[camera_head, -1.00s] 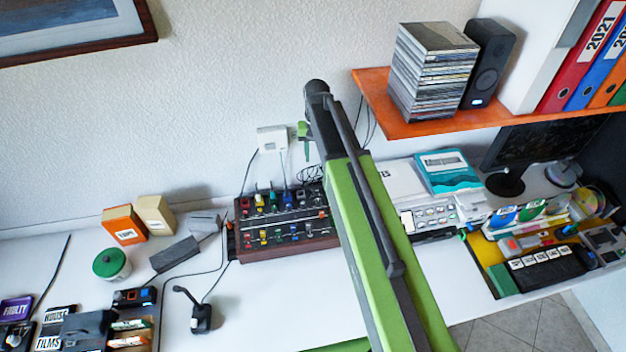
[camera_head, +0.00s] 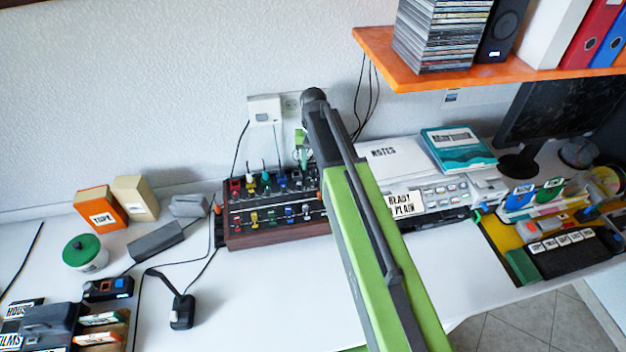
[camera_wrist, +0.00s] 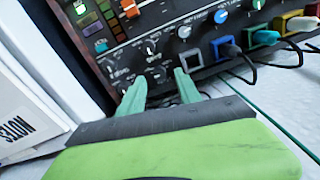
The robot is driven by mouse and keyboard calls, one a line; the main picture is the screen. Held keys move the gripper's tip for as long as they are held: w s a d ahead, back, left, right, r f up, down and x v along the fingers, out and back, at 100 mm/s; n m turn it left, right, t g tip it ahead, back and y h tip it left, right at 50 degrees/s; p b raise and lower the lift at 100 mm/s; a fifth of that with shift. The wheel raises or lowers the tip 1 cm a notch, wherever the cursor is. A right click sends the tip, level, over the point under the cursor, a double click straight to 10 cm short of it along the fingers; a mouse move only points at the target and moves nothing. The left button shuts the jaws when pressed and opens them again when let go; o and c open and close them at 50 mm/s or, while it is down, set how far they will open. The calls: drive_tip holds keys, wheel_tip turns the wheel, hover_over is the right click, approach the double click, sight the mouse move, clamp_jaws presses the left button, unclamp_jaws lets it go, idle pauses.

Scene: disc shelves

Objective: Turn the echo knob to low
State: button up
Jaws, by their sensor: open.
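The mixer (camera_head: 275,239) is a dark panel with wooden sides and colored knobs, standing on the desk left of my arm. In the wrist view its panel (camera_wrist: 215,45) fills the upper middle. It has small black knobs with white marks (camera_wrist: 151,48), a white knob (camera_wrist: 184,31) and a blue knob (camera_wrist: 222,17). I cannot read which knob is echo. My gripper (camera_wrist: 160,80) has its two green fingers apart, close to the panel's small black knobs, with nothing clearly held. In the head view the gripper (camera_head: 302,150) is partly hidden by my arm, above the mixer's right end.
Colored plugs with cables (camera_wrist: 263,38) stick out at the panel's right. A white notes binder (camera_wrist: 28,125) lies at the left in the wrist view. An orange shelf (camera_head: 440,78) hangs above right. The desk in front of the mixer (camera_head: 260,300) is mostly clear.

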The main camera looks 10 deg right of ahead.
sight(313, 172)
wheel_tip(313, 172, down, 3)
drive_tip(key=shift+r+b, duration=0.15)
drive_tip(key=shift+b, duration=0.5)
drive_tip(key=shift+r, duration=0.1)
clamp_jaws()
